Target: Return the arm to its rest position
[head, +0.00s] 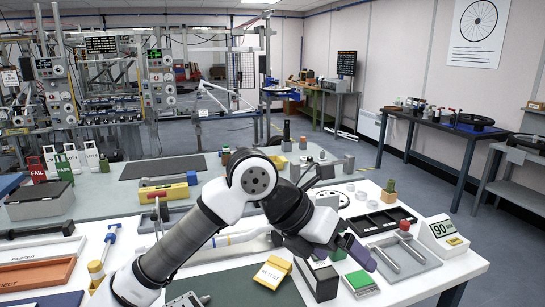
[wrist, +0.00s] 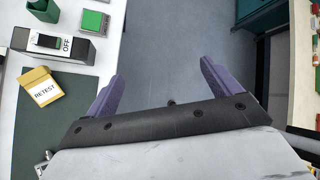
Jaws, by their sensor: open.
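My arm (head: 165,247) is bent over the white workbench (head: 455,270), its elbow raised in the middle of the head view. My gripper (head: 358,252) points down and right over the front right part of the bench. In the wrist view my gripper (wrist: 162,85) has its two purple fingers wide apart with nothing between them. Bare grey floor (wrist: 180,45) shows between and beyond the fingers.
Near the gripper are a black switch box (wrist: 57,45), a green button box (wrist: 95,22) and a yellow RETEST box (wrist: 40,87).

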